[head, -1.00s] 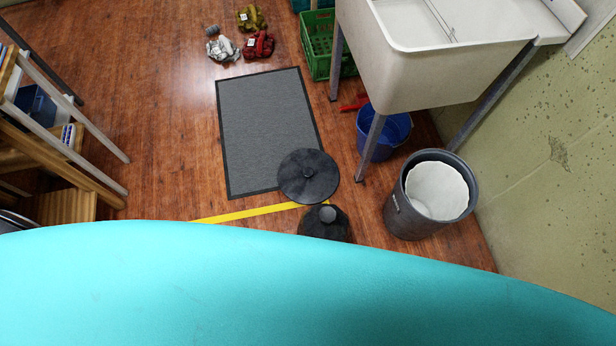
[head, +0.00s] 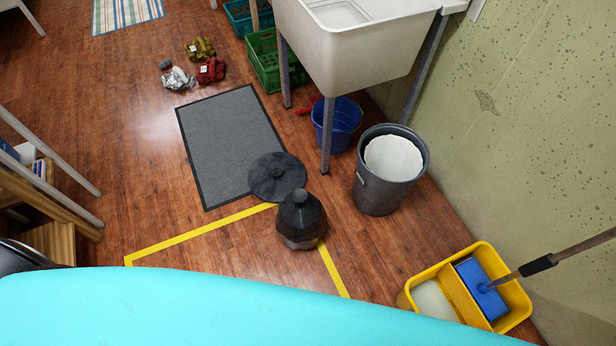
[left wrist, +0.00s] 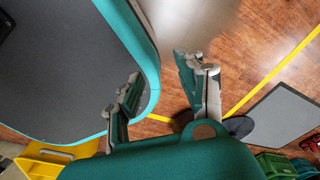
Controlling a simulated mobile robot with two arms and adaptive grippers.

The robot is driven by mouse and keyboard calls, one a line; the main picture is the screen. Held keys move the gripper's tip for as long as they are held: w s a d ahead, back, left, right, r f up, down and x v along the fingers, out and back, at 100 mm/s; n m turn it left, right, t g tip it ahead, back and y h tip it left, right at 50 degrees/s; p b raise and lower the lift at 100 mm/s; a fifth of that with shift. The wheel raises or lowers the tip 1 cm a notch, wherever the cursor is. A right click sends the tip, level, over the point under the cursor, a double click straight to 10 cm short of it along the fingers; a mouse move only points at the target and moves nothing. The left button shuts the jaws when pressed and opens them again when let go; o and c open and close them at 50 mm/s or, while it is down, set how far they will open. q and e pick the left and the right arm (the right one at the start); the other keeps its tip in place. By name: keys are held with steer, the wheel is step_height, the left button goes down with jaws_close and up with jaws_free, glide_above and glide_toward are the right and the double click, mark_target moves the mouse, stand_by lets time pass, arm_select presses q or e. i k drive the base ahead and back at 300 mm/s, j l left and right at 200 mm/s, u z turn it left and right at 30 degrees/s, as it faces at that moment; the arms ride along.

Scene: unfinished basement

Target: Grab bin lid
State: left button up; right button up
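The bin lid (head: 277,177) is a dark round disc with a small knob in its middle. It lies low at the near right corner of the grey mat (head: 230,140). The grey bin (head: 372,193) stands open to its right, with a white liner inside. In the left wrist view the lid (left wrist: 238,127) is partly hidden behind a finger of my left gripper (left wrist: 160,68). That gripper's fingers are spread apart with nothing between them, and the lid is beyond them. Neither gripper shows in the head view.
A blue bucket (head: 336,125) and the sink (head: 355,55) are behind the bin. A yellow mop bucket (head: 446,272) stands at the lower right. Open floor lies left of the mat.

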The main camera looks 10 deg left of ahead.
mark_target(275, 176)
steer(key=j+z, duration=0.2)
steer(key=z, duration=0.25)
steer(key=i+j+z, duration=0.1)
steer(key=j+z, duration=0.15)
steer(key=z, duration=0.15)
steer(key=j+z, duration=0.25)
steer(key=z, duration=0.2)
steer(key=j+z, duration=0.2)
steer(key=z, duration=0.2)
